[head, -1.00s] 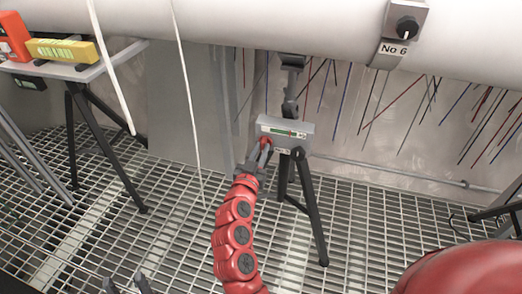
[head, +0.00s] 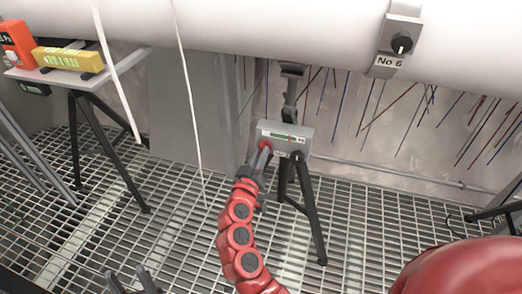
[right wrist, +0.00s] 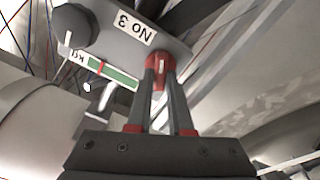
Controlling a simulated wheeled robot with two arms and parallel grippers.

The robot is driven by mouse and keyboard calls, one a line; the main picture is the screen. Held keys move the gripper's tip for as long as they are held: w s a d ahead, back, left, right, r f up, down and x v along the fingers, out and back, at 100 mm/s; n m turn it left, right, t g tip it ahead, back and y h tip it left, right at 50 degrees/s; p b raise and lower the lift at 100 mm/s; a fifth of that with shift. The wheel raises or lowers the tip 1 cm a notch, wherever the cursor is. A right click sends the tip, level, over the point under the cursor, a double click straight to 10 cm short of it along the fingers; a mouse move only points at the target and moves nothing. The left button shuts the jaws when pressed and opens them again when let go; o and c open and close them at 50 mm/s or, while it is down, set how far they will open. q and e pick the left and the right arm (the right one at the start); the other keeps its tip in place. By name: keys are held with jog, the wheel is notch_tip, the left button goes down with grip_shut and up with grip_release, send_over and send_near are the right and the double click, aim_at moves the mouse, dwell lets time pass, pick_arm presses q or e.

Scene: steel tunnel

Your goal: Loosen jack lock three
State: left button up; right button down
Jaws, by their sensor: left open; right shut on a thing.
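The jack is a grey box (head: 297,140) with a green gauge strip, on a black tripod under the white pipe. In the right wrist view its label (right wrist: 135,27) reads "No 3", upside down. A red lock knob (right wrist: 159,70) sticks out of the box; it also shows in the head view (head: 265,145). My right gripper (head: 263,153) is shut on this knob, its fingers (right wrist: 160,85) on either side of it. The knob's turn cannot be told. My left gripper (head: 134,281) is open and empty, low over the grating at the bottom edge.
The wrist view shows a black knob (right wrist: 73,25) and a silver lever (right wrist: 100,100) beside the gauge. A side table (head: 100,70) at left holds a yellow spirit level (head: 68,59) and an orange device (head: 17,45). White cables hang near it. A "No 6" bracket (head: 386,64) is on the pipe.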

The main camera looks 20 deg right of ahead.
jog(key=n+p, duration=0.1)
jog(key=n, duration=0.2)
jog(key=shift+a+r+p, duration=0.1)
jog(key=shift+r+p, duration=0.1)
jog(key=shift+p, duration=0.2)
jog(key=shift+n+p, duration=0.65)
jog(key=shift+n, duration=0.25)
jog(key=n+p, duration=0.1)
jog(key=n, duration=0.1)
jog(key=n+p, duration=0.2)
jog(key=n, duration=0.1)
jog(key=shift+w+f+n+p, duration=0.1)
jog(key=shift+f+n+p, duration=0.2)
jog(key=shift+p, duration=0.1)
jog(key=shift+f, duration=0.1)
jog(key=c, duration=0.8)
grip_release()
jog(key=shift+a, duration=0.1)
